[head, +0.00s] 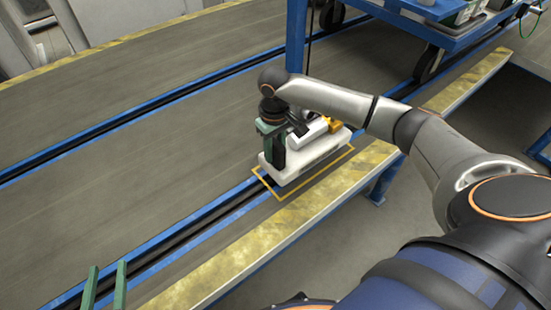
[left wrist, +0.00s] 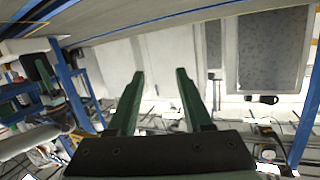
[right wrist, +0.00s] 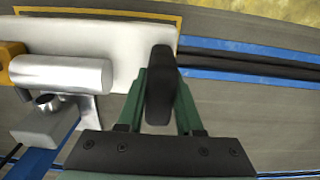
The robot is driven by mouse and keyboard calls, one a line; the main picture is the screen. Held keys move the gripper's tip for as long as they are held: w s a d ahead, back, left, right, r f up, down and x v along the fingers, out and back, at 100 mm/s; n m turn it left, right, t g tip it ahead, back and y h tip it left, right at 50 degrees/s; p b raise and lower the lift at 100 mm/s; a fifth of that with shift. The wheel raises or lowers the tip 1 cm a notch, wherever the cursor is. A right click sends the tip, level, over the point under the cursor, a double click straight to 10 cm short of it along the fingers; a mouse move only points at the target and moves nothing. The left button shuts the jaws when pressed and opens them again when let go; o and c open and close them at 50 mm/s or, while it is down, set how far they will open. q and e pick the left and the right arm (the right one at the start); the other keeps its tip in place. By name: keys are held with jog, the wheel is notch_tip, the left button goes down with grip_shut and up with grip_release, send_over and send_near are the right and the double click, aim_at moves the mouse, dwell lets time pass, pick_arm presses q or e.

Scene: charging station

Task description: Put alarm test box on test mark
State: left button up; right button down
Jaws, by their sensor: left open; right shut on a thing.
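The alarm test box (head: 312,158) is a white case with a silver cylinder (right wrist: 62,74), a yellow part and a black upright handle (right wrist: 159,90). My right gripper (head: 271,138) is shut on that handle, from above in the head view. The box is upright at the test mark (head: 283,196), a yellow outline at the conveyor's near side. The outline shows along the box's near side and ends; its far side is hidden. I cannot tell whether the box touches the surface. My left gripper (head: 107,268) is open and empty at the lower left; its spread fingers show in the left wrist view (left wrist: 160,73).
Blue rails (head: 150,105) run along the grey floor strip. A worn yellow edge (head: 225,265) borders the near side. A blue post (head: 296,35) stands behind the box, and a blue wheeled cart (head: 445,30) is at the upper right. The grey surface left of the box is clear.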

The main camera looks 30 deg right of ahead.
jog(key=f, duration=0.1)
jog(key=f+b, duration=0.1)
jog(key=f, duration=0.1)
jog(key=shift+w+d+f, duration=0.2)
jog(key=shift+f, duration=0.15)
pick_arm(q)
notch_tip(320, 180, up, 8)
jog(key=w+m+t+h, duration=0.1)
jog(key=t, duration=0.2)
jog(key=shift+d+f, duration=0.15)
jog(key=shift+f, duration=0.2)
pick_arm(e)
jog(key=shift+f, duration=0.1)
jog(key=c, duration=0.6)
grip_release()
pick_arm(q)
jog(key=shift+f, duration=0.25)
pick_arm(e)
jog(key=shift+o, duration=0.2)
